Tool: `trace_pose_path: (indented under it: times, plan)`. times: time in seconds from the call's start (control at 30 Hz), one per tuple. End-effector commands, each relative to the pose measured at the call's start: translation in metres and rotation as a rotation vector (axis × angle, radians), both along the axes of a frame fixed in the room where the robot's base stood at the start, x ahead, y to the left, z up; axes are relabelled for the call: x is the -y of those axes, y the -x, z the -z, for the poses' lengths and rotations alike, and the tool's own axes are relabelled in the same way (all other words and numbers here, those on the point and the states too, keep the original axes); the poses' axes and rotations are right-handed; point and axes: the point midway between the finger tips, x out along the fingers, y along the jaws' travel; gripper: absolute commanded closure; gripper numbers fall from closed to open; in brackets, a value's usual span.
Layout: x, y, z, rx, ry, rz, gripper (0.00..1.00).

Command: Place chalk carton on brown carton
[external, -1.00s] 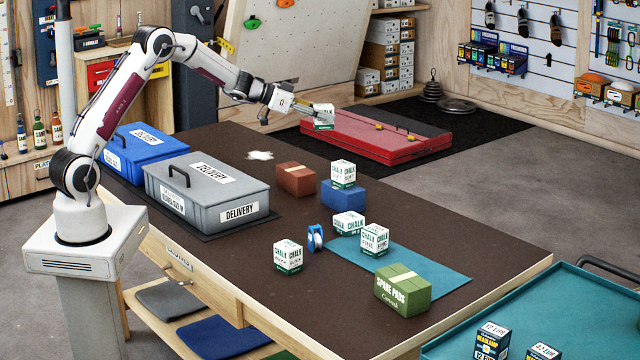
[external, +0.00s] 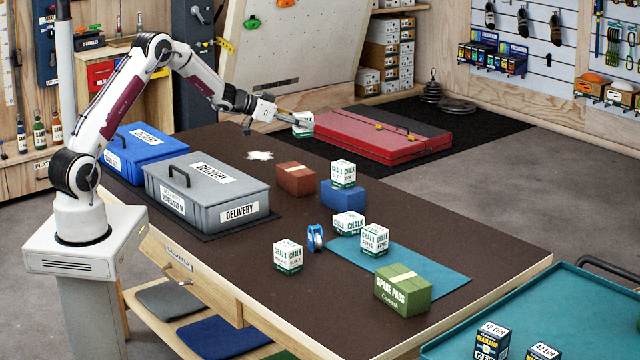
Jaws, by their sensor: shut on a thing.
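My gripper (external: 290,118) is shut on a white and green chalk carton (external: 302,126) and holds it in the air above the far side of the table. The brown carton (external: 296,180) lies on the table below the held carton, with a lighter band across its top. Its top looks bare. Another chalk carton (external: 343,173) sits on a blue carton (external: 342,198) just right of the brown one. More chalk cartons stand nearer: one on the bare table (external: 288,256), one at the mat's edge (external: 349,224) and one on the mat (external: 374,240).
A grey delivery box (external: 207,187) and a blue one (external: 140,147) stand at the left. A blue tape roll (external: 315,238) and a green spare pads carton (external: 402,290) are in front, near the teal mat (external: 450,284).

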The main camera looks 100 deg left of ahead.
Motion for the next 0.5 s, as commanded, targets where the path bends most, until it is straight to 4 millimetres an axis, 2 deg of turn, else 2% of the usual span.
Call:
trace_pose_path:
  times: [0.27,0.5]
  plan:
    - [0.0,0.0,0.0,0.001,0.0,0.0,0.91]
    - [0.0,0.0,0.021,0.0,0.002,0.0,0.91]
